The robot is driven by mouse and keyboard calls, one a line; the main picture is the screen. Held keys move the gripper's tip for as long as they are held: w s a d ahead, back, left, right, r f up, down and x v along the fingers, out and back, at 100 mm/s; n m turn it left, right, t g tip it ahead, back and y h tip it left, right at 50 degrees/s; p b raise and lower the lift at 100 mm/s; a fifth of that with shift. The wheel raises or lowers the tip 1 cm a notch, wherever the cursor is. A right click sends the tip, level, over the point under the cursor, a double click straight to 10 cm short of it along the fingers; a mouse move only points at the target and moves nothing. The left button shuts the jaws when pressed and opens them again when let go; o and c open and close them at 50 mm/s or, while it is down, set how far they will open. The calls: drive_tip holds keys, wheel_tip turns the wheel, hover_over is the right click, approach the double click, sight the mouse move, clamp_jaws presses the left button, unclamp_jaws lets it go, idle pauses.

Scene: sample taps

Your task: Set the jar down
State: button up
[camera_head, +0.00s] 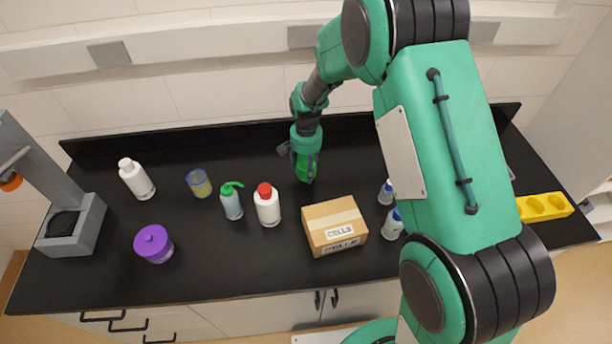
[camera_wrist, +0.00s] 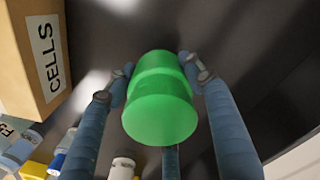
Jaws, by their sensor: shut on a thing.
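The green jar (camera_wrist: 160,102) is between the fingers of my gripper (camera_wrist: 162,76), which is shut on it. In the head view the jar (camera_head: 304,170) shows below my gripper (camera_head: 303,156), over the back middle part of the black counter (camera_head: 345,160). My fingers hide part of the jar there. I cannot tell whether its base touches the counter or hangs a little above it.
A cardboard box marked CELLS (camera_head: 335,215) stands in front of the jar. A red-capped white bottle (camera_head: 267,205), a green-topped wash bottle (camera_head: 231,203) and a yellow-blue beaker (camera_head: 199,184) stand to the left. Small bottles (camera_head: 392,224) stand right of the box. Bare counter surrounds the jar.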

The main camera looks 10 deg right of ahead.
sight(306, 157)
drive_tip(key=shift+f, duration=0.1)
drive_tip(key=shift+f, duration=1.75)
drive_tip(key=shift+f, duration=0.15)
drive_tip(key=o, duration=1.2)
drive_tip(key=shift+c, duration=0.2)
wheel_tip(306, 157, up, 12)
drive_tip(key=shift+r+p, duration=0.15)
drive_tip(key=shift+p, duration=0.2)
